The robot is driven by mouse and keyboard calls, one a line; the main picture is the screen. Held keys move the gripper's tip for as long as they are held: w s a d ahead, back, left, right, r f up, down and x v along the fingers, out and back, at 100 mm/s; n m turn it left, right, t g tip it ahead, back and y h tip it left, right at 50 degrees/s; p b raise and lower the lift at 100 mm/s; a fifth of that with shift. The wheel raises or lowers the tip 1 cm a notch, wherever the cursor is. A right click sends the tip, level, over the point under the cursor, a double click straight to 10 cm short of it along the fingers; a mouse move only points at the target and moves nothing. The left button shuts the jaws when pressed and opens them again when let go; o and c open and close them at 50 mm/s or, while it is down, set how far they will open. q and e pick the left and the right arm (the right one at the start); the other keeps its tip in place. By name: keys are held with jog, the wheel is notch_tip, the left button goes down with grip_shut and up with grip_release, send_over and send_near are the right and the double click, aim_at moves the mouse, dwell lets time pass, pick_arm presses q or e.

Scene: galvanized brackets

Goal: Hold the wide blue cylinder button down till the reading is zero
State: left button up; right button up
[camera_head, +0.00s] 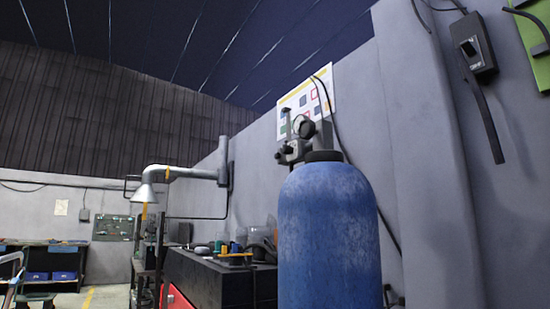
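A wide blue gas cylinder (328,235) stands upright in the near middle of the head view, its lower part cut off by the frame edge. On its dark neck sits a grey valve and regulator (294,148) with a round gauge (302,125). The gauge is too small to read. I cannot make out a button on the cylinder. Neither of my grippers is in view.
A black workbench (205,282) with a red front, holding several small items, stands left of the cylinder. A grey wall (430,190) with a switch box (472,45) is close on the right. A duct (185,173) hangs over the left side. Floor shows at the far left.

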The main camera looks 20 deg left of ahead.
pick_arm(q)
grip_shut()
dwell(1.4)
